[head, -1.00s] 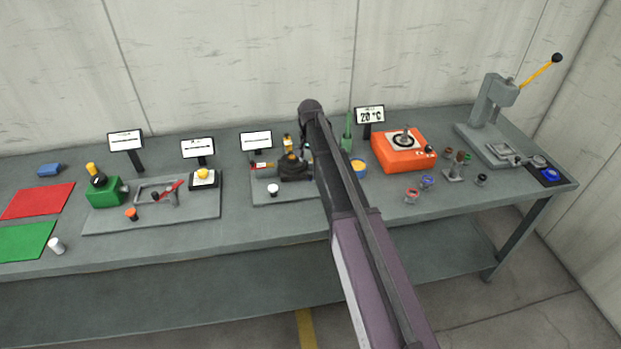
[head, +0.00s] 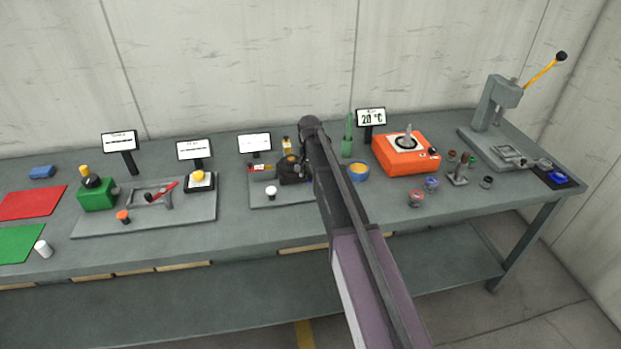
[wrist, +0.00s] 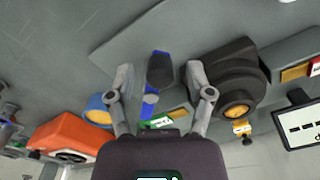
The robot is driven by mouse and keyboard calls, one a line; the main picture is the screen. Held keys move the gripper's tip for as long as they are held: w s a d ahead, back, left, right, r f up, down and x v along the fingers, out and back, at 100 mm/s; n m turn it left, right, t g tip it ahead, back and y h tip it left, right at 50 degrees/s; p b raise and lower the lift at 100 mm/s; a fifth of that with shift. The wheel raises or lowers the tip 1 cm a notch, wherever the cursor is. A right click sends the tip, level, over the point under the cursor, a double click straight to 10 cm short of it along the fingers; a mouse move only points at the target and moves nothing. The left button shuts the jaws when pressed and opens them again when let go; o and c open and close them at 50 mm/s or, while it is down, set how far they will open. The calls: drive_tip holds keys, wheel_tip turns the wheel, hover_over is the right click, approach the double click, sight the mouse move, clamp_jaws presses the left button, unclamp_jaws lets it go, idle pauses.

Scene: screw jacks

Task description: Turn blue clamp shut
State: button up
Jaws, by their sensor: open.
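The blue clamp (wrist: 152,100) shows in the wrist view as a blue part near the middle, with a dark grey, blue-edged handle-like piece (wrist: 160,70) beside it. My gripper (wrist: 161,74) is open, with one finger on each side of that dark piece. I see gaps on both sides, and I cannot tell whether any finger touches it. In the head view my arm covers the clamp and the gripper, so neither shows there. I cannot tell how far the clamp is turned.
A black device (wrist: 228,82) stands close to the right finger in the wrist view. A blue bowl with yellow contents (head: 358,171), a green bottle (head: 347,140) and an orange heater (head: 405,158) stand right of my arm. The bench's front strip (head: 260,235) is mostly clear.

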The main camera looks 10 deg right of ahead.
idle(0.3)
clamp_jaws()
drive_tip(key=shift+s, duration=0.1)
drive_tip(key=n, duration=0.1)
drive_tip(key=d+n, duration=0.1)
drive_tip(key=s+n, duration=0.1)
drive_tip(key=n, duration=0.1)
drive_tip(key=shift+d, duration=0.3)
drive_tip(key=n, duration=0.1)
drive_tip(key=d+n, duration=0.1)
drive_tip(key=n, duration=0.1)
drive_tip(key=d+n, duration=0.1)
drive_tip(key=shift+s+n, duration=0.25)
drive_tip(key=shift+n, duration=0.15)
drive_tip(key=n, duration=0.1)
drive_tip(key=d+n, duration=0.1)
drive_tip(key=n, duration=0.1)
drive_tip(key=d+n, duration=0.1)
drive_tip(key=shift+w+d, duration=0.1)
drive_tip(key=shift+w, duration=0.15)
drive_tip(key=shift+w+d+n, duration=0.2)
drive_tip(key=shift+d+n, duration=0.1)
drive_tip(key=shift+n, duration=0.6)
drive_tip(key=shift+w+d+n, duration=0.2)
drive_tip(key=shift+d+n, duration=0.15)
drive_tip(key=shift+n, duration=0.55)
drive_tip(key=shift+w+d+n, duration=0.2)
drive_tip(key=shift+d+n, duration=0.1)
drive_tip(key=shift+n, duration=0.6)
